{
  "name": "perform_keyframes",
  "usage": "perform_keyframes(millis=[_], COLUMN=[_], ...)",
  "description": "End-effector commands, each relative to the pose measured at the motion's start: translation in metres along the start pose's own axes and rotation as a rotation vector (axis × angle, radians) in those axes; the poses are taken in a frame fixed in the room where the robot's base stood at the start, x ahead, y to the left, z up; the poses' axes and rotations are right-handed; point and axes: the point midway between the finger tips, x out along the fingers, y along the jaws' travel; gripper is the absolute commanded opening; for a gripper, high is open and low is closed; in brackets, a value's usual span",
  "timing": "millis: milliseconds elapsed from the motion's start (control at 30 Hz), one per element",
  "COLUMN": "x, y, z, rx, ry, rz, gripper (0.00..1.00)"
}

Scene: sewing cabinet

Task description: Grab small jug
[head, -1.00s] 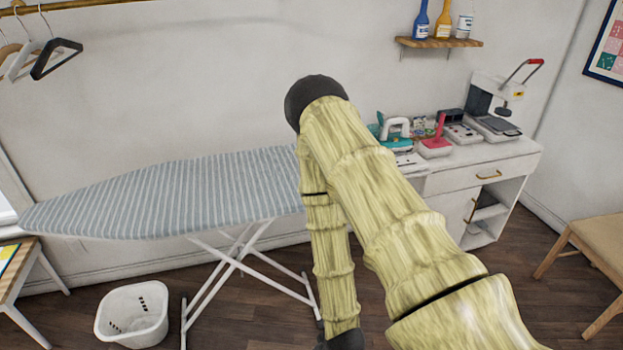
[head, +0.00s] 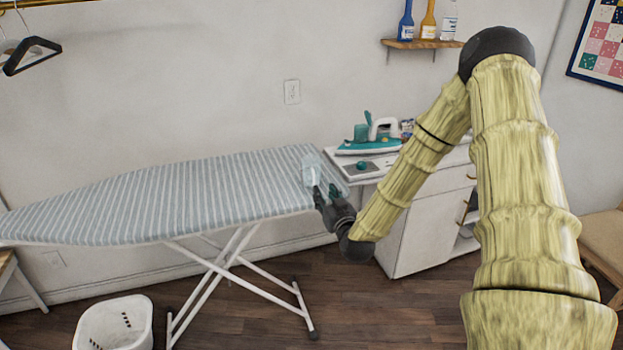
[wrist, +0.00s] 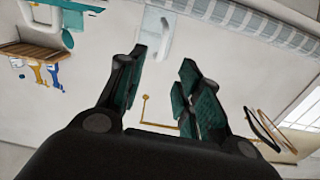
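The small jug (head: 311,168) is pale and see-through. It stands at the right end of the striped ironing board in the head view. In the wrist view the jug (wrist: 153,40) shows upside down with its handle, just beyond my fingertips. My gripper (head: 326,192) is at the board's right end, near the jug, its fingers overlapping the jug's lower part in the head view. In the wrist view my gripper (wrist: 164,57) is open, with teal pads apart and nothing between them. Whether a finger touches the jug cannot be told.
The ironing board (head: 190,195) is otherwise bare. A white cabinet (head: 420,230) stands to its right, with a teal iron (head: 362,146) on top. A white basket (head: 112,325) is on the floor at left. A shelf (head: 420,44) with bottles hangs above.

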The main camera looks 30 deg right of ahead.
Motion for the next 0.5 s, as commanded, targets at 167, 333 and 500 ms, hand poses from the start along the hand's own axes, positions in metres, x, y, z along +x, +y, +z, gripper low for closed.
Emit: perform_keyframes(millis=[167, 333, 500], x=[0.021, 0.043, 0.055], y=[0.002, 0.001, 0.001], z=[-0.004, -0.004, -0.003], rx=[-0.001, -0.001, -0.001], ry=[0.009, 0.007, 0.006], rz=[0.003, 0.003, 0.002], gripper=[0.35, 0.35, 0.35])
